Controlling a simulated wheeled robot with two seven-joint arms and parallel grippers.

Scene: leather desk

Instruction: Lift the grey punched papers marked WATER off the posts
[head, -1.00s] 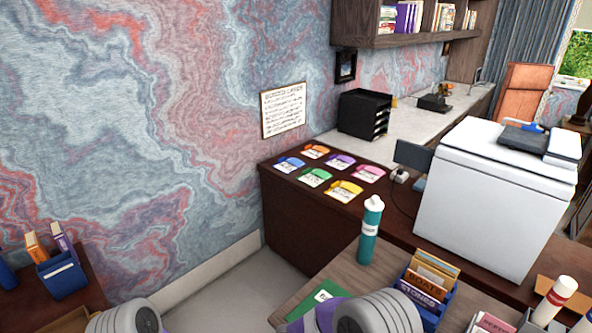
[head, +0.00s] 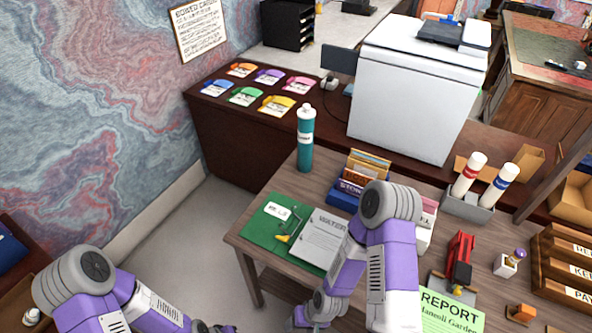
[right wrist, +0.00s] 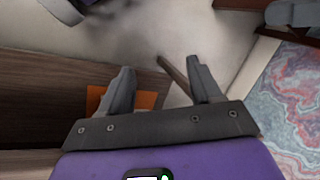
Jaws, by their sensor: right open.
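The grey punched papers marked WATER (head: 324,240) lie on the right part of an open green folder (head: 262,228) on the wooden desk. A small yellow metal part (head: 284,238) shows at their left edge; the posts themselves are too small to make out. My right arm covers the papers' right side. My right gripper (head: 312,318) is low at the desk's front edge, nearer than the papers and apart from them. In the right wrist view it is open and empty (right wrist: 158,72). My left arm's end reaches the bottom edge, its jaws unclear.
A teal bottle (head: 305,140) and a blue card box (head: 345,192) stand behind the folder. A grey holder (head: 468,205) with two white tubes, a red punch-like tool (head: 459,260) and a green REPORT sheet (head: 450,308) are to the right. Floor is free left of the desk.

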